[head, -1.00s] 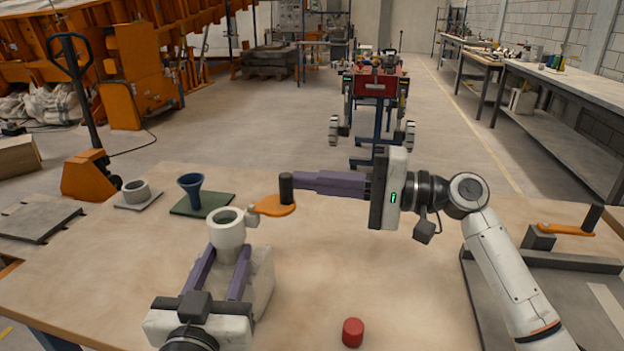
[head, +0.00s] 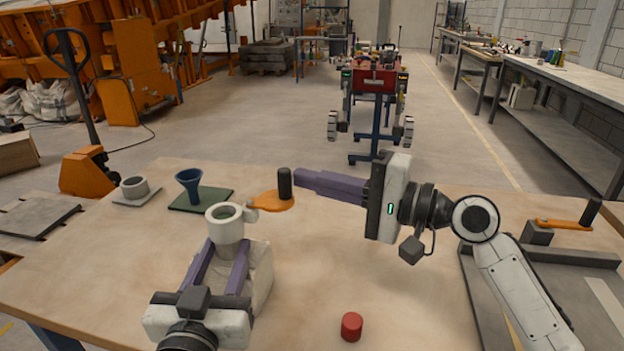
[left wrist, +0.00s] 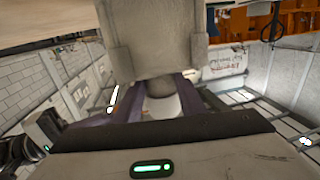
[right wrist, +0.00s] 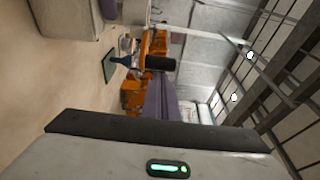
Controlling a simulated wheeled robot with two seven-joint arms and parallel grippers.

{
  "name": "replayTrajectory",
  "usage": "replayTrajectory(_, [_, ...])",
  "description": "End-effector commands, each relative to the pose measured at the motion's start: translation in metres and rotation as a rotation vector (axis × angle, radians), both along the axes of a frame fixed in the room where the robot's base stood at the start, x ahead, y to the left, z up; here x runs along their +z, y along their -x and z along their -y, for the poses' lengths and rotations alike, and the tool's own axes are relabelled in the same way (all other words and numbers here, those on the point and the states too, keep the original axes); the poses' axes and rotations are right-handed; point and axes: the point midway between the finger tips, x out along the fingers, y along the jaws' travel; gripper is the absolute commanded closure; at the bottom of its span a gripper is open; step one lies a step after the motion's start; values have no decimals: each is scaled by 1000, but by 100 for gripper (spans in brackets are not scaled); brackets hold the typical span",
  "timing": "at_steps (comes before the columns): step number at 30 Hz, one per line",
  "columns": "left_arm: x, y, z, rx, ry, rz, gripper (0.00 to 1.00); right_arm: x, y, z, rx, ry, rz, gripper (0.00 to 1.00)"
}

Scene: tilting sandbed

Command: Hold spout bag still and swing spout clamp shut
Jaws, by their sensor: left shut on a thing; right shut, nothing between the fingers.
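The spout bag (head: 262,272) is a pale sack standing at the near left of the table, with a round pale spout (head: 228,228) on top. It fills the top middle of the left wrist view (left wrist: 155,45). My left gripper (head: 220,255) is shut on the bag, its purple fingers either side below the spout. The orange spout clamp (head: 270,202) sticks out to the right of the spout, with an upright black handle (head: 285,182) at its outer end. My right gripper (head: 298,176) is shut and empty, its tips just right of the handle, seemingly with a small gap.
A blue funnel (head: 189,182) on a green mat (head: 215,200) and a grey ring on a plate (head: 135,190) stand at the back left. A red cylinder (head: 351,327) is near the front. Another orange lever (head: 565,225) stands at the right. The middle of the table is clear.

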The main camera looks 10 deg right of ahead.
Motion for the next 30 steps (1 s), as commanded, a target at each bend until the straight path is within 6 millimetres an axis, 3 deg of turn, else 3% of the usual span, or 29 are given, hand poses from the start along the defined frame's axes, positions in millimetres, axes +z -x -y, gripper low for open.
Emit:
replayTrajectory(14, [1,0,1,-2,1,3,100,0,16,-3,-36,1,2,100])
replayTrajectory(21, [1,0,1,-3,0,4,100,1,35,-7,-146,-4,4,100])
replayTrajectory(30, [1,1,3,-7,-2,5,100,2,61,-20,-145,-7,4,100])
